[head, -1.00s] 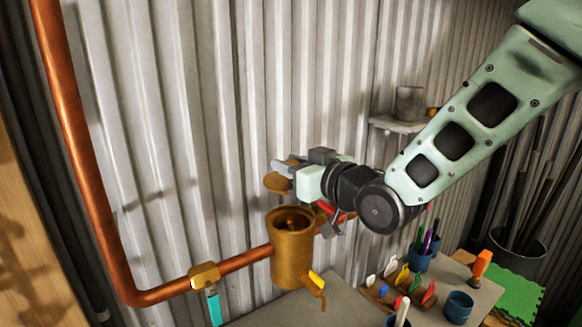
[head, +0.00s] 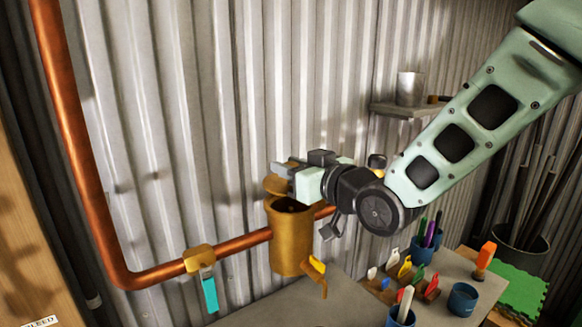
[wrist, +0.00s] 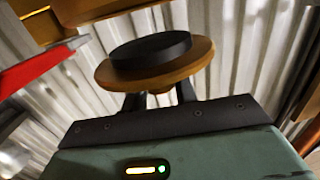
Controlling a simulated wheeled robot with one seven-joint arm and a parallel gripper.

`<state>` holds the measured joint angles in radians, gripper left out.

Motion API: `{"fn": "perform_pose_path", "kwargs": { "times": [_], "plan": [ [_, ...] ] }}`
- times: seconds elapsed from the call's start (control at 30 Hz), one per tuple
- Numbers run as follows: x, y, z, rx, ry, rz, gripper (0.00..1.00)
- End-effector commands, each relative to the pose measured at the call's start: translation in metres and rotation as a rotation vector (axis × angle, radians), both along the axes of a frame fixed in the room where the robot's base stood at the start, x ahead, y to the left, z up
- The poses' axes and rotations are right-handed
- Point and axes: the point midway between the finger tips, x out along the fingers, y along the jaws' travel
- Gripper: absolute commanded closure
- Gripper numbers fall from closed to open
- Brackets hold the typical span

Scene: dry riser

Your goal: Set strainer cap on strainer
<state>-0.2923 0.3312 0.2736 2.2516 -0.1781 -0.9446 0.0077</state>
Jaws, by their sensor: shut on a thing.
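The strainer (head: 290,243) is an upright brass cylinder on the copper pipe, with its open mouth facing up. The strainer cap (head: 275,187) is a brass disc held just above the back left of the mouth, overlapping it in the head view; a gap or contact cannot be told. My gripper (head: 284,171) is shut on the cap. In the wrist view the cap (wrist: 197,58) sits past the dark fingers (wrist: 160,98), with a black round disc on its face. Brass at the top edge there is probably the strainer (wrist: 95,8).
The copper pipe (head: 150,283) runs along the corrugated wall and carries a teal-handled valve (head: 209,292). A yellow-handled tap (head: 317,266) hangs low on the strainer. A bench at lower right holds cups and coloured tags. A small shelf (head: 400,110) bears a metal cup.

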Motion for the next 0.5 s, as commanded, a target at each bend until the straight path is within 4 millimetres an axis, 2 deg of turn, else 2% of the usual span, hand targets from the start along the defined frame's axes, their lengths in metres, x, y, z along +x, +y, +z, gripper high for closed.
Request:
{"fn": "perform_pose_path", "kwargs": {
  "times": [0.5],
  "plan": [
    [0.000,0.000,-0.023,0.001,-0.002,0.000,1.00]
  ]
}}
